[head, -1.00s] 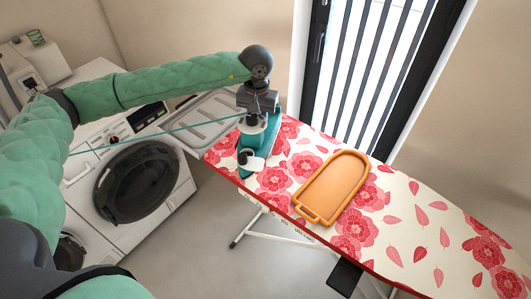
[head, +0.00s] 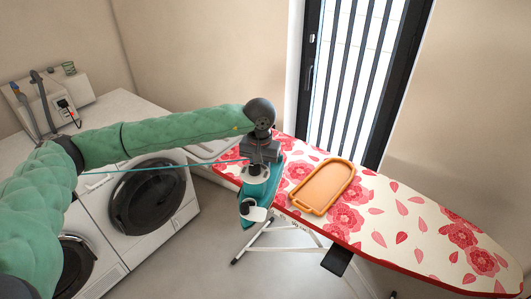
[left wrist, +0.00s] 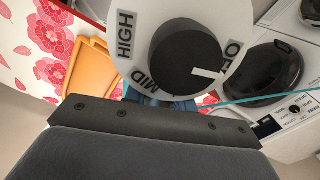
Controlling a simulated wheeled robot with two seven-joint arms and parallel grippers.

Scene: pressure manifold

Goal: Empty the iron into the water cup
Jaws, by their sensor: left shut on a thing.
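The teal iron (head: 256,205) is at the left end of the ironing board, with a dark knob and white part at its lower end. My left gripper (head: 258,168) is shut on its upper part; the fingertips are mostly hidden. The left wrist view shows a white temperature dial (left wrist: 188,55) with a black knob, its white mark towards the right near OFF. I cannot tell whether the iron touches the board. My right gripper is not in view.
The orange tray (head: 324,186) lies on the floral ironing board (head: 405,222), right of the iron. A teal cord (head: 120,172) runs left from the iron across the front of the washing machine (head: 150,198). The board's right half is clear. A barred window stands behind.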

